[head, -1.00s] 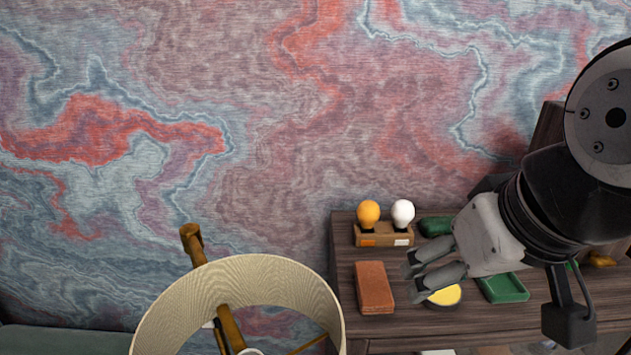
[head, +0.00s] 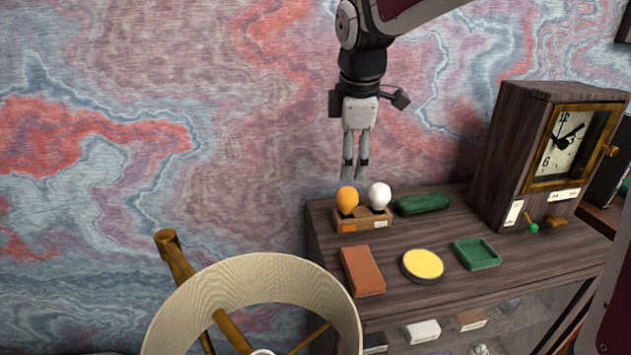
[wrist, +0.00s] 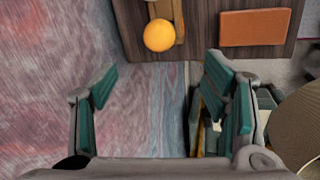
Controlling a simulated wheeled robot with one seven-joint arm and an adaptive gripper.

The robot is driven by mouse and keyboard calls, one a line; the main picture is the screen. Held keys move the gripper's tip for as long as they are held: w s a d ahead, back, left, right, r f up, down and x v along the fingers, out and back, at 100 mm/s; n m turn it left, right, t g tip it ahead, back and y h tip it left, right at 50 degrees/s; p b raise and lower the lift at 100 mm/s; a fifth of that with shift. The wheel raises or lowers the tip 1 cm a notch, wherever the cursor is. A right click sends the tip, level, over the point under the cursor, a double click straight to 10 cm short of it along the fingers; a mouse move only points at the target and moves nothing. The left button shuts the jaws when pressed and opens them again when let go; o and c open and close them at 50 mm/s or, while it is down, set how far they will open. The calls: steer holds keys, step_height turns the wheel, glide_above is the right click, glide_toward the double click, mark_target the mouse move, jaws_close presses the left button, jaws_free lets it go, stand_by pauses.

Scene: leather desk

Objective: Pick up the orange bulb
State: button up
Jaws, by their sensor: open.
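The orange bulb (head: 347,199) stands upright in a small wooden holder (head: 350,225) at the back left of the wooden cabinet top, beside a white bulb (head: 379,195). My gripper (head: 354,178) points down just above the two bulbs in the head view, apart from them and empty. In the wrist view the orange bulb (wrist: 158,35) shows near the top, beyond the open fingers (wrist: 165,95) and not between them. The wooden holder shows partly there, cut off by the top edge.
A brown block (head: 362,270), a yellow-topped round dish (head: 422,265), a green tray (head: 477,254) and a green case (head: 423,204) lie on the cabinet top. A clock (head: 556,150) stands at right. A lampshade (head: 255,290) is in front at left.

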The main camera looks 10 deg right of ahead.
mark_target(348, 190)
steer(key=x, duration=0.8)
steer(key=shift+w+f, duration=0.15)
steer(key=shift+f, duration=0.05)
steer(key=shift+d+x, duration=0.15)
steer(key=shift+x, duration=1.2)
steer(key=shift+d+x, duration=0.1)
steer(key=shift+x, duration=1.25)
steer(key=c, duration=1.2)
